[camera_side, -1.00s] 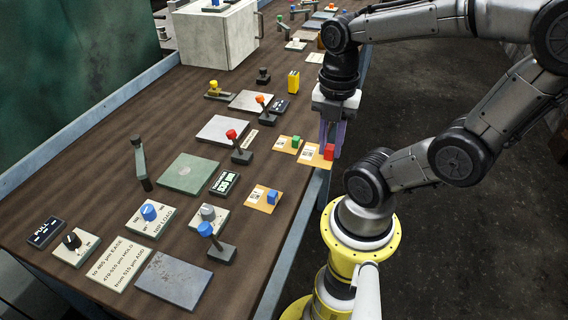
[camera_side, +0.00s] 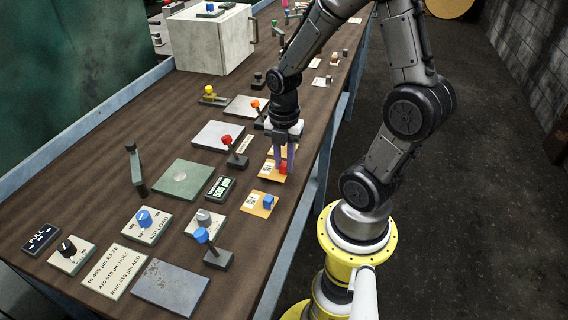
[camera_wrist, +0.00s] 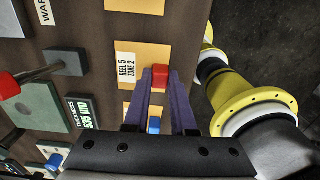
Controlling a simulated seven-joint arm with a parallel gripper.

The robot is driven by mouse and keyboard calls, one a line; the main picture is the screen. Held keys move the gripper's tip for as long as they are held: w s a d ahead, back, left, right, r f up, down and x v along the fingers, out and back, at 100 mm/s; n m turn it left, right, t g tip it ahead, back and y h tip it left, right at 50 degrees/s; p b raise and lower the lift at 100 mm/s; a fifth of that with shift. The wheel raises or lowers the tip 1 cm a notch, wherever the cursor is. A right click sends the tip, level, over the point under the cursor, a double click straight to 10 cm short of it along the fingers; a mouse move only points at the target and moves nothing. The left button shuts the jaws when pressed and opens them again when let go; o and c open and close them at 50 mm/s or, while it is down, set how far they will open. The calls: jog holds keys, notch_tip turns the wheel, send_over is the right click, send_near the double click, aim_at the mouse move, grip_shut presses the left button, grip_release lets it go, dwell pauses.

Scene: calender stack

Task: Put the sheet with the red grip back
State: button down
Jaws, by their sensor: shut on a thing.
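The sheet with the red grip is an orange-yellow card (camera_side: 269,169) with a white label and a red block (camera_side: 284,168). It lies flat at the table's right side, on the table or just above it; I cannot tell which. In the wrist view the card (camera_wrist: 146,52) reads "REEL 5 ZONE 2" beside the red block (camera_wrist: 160,75). My gripper (camera_side: 281,163) points straight down and is shut on the red block. Its purple fingers (camera_wrist: 160,82) hold the block between their tips.
A card with a blue block (camera_side: 268,202) lies nearer the camera; another card (camera_side: 289,150) is partly hidden behind my gripper. A red-knobbed lever (camera_side: 236,157) and a thickness display (camera_side: 220,188) stand to the left. The table edge is close on the right.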

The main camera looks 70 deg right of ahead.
jog(key=shift+f, duration=0.5)
jog(key=shift+f, duration=0.15)
jog(key=c, duration=0.7)
grip_release()
jog(key=shift+c, duration=0.2)
